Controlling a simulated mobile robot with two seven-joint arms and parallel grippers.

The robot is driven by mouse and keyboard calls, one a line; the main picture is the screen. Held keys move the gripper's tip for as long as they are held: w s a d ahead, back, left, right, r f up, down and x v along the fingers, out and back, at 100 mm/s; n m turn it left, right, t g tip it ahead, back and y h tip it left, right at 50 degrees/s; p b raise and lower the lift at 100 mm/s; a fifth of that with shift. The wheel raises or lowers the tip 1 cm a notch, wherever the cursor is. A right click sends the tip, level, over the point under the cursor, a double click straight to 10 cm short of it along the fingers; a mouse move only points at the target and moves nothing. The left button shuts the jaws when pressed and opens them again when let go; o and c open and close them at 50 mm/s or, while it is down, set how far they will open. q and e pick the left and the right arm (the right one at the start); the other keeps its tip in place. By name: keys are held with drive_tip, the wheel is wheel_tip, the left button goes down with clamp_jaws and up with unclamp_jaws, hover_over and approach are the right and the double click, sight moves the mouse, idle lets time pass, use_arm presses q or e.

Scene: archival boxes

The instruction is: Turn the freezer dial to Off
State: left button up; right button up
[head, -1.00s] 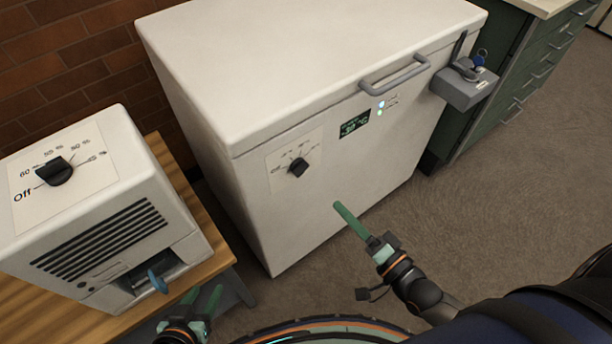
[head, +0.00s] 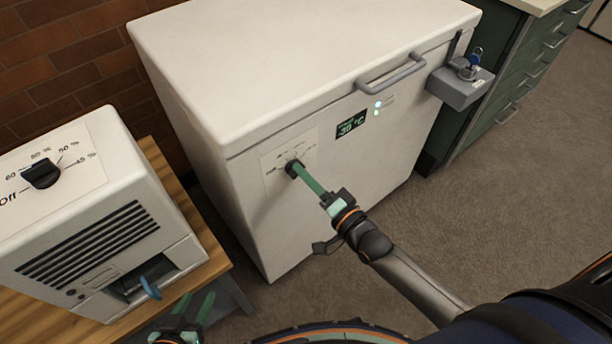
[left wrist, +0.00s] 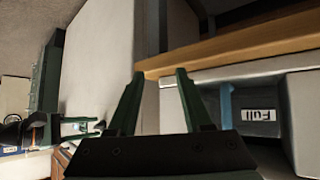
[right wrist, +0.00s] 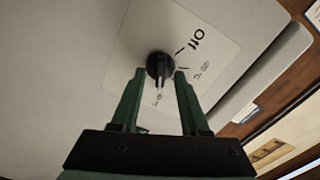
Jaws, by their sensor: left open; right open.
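The white chest freezer (head: 330,205) has a small black dial (head: 291,166) on a pale label plate on its front. In the right wrist view the freezer dial (right wrist: 159,66) sits just beyond and between the fingertips, with "Off" printed close by. My right gripper (head: 297,171) is open, its fingertips at the dial; I cannot tell whether they touch it. It also shows in the right wrist view (right wrist: 157,75). My left gripper (head: 195,304) is open and empty, low beside the wooden bench. It also shows in the left wrist view (left wrist: 160,75).
A white dehumidifier-like box (head: 100,230) with its own black dial (head: 42,174) and a blue lever stands on a wooden bench (head: 222,255). The freezer has a handle (head: 390,72), a lit display (head: 351,124) and a lock box (head: 461,84). Green drawers (head: 515,75) stand at right.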

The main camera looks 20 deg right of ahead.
clamp_jaws()
idle(0.3)
idle(0.3)
